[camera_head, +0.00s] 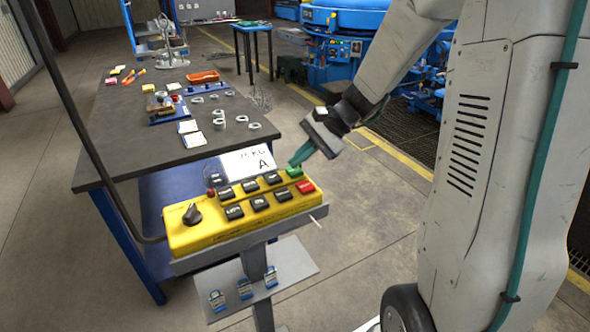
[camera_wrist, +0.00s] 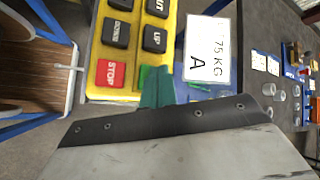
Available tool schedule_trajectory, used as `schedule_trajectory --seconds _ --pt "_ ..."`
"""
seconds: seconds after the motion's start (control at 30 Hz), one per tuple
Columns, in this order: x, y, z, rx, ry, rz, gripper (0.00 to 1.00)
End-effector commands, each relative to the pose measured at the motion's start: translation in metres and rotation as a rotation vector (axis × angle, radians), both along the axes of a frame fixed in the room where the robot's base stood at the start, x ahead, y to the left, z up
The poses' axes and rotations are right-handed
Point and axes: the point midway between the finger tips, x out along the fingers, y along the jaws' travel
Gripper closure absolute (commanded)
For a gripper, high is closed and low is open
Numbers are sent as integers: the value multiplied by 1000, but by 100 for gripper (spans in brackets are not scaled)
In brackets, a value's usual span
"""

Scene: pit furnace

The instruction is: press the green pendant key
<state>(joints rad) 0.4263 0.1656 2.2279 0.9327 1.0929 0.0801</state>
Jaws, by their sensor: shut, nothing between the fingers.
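The yellow control pendant (camera_head: 245,217) lies on a grey stand. Its green key (camera_head: 294,172) is at the right end of the far row, beside the red key (camera_head: 304,187). My gripper (camera_head: 294,163) is shut and empty, with its teal fingertips just above and behind the green key. In the wrist view the gripper (camera_wrist: 155,75) covers most of the green key (camera_wrist: 143,77), and only a strip shows next to the red STOP key (camera_wrist: 110,74). I cannot tell whether the fingertips touch the key.
A white card (camera_head: 248,162) reading "75 KG A" stands behind the pendant. Several black keys and a knob (camera_head: 192,214) fill the rest of the panel. A grey workbench (camera_head: 120,142) with rings and small parts stands behind it. Blue machinery (camera_head: 345,60) is at the back.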

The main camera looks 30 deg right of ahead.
Motion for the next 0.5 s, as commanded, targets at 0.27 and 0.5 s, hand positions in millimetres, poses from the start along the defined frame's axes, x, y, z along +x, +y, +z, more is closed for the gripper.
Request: schedule_trajectory --seconds 0.27,0.5 --pt "0 0 -2 0 1 -1 100" --pt "0 0 -5 1 1 0 100"
